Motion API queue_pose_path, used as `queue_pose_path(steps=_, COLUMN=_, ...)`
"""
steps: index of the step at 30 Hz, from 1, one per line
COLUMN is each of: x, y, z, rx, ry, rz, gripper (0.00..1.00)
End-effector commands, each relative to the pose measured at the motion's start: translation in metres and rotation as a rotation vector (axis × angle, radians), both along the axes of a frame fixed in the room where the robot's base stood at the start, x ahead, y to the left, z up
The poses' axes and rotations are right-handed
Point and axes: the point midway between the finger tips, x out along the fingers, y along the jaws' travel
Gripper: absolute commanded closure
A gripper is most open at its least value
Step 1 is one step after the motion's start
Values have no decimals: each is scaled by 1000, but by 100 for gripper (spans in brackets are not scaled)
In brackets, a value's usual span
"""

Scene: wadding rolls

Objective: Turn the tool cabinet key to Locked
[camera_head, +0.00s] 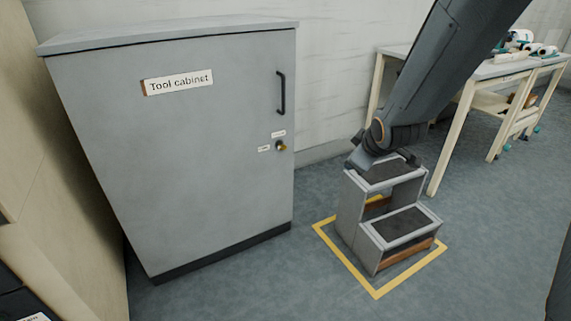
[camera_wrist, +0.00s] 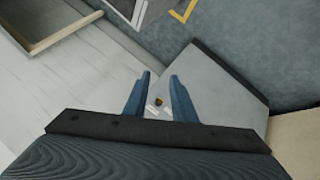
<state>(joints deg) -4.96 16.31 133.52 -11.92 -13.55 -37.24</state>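The grey tool cabinet (camera_head: 190,165) stands at the left in the head view, its door shut. A small brass-coloured key (camera_head: 281,146) sits in a dark lock on the door's right side, below the black handle (camera_head: 281,93). One small white label (camera_head: 278,134) is above the lock and another (camera_head: 264,148) is left of it; their words are too small to read. My gripper (camera_wrist: 160,88) is open and empty. In the wrist view the key (camera_wrist: 158,101) shows between its fingers but farther off. In the head view my gripper is right of the cabinet, apart from it.
A grey step stool (camera_head: 400,222) stands inside a yellow floor outline (camera_head: 377,294), behind or below my gripper. A bench (camera_head: 467,100) with rolls on it is at the right. A beige panel (camera_head: 65,170) flanks the cabinet's left. The floor before the cabinet is clear.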

Motion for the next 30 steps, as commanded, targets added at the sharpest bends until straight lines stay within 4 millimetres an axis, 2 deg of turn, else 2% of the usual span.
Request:
queue_pose_path(steps=1, x=19, y=8, z=-21, rx=-20, ry=-46, rz=50, gripper=76)
queue_pose_path(steps=9, x=97, y=54, z=-64, rx=-137, ry=-326, rz=304, gripper=76)
queue_pose_path(steps=15, x=141, y=92, z=-93, rx=-227, ry=-543, rz=469, gripper=76)
queue_pose_path(steps=21, x=172, y=129, z=-120, rx=-313, ry=-763, rz=602, gripper=76)
queue_pose_path(steps=25, x=183, y=148, z=-131, rx=-356, ry=-882, rz=659, gripper=76)
queue_pose_path(steps=30, x=189, y=162, z=-138, rx=-391, ry=-975, rz=697, gripper=76)
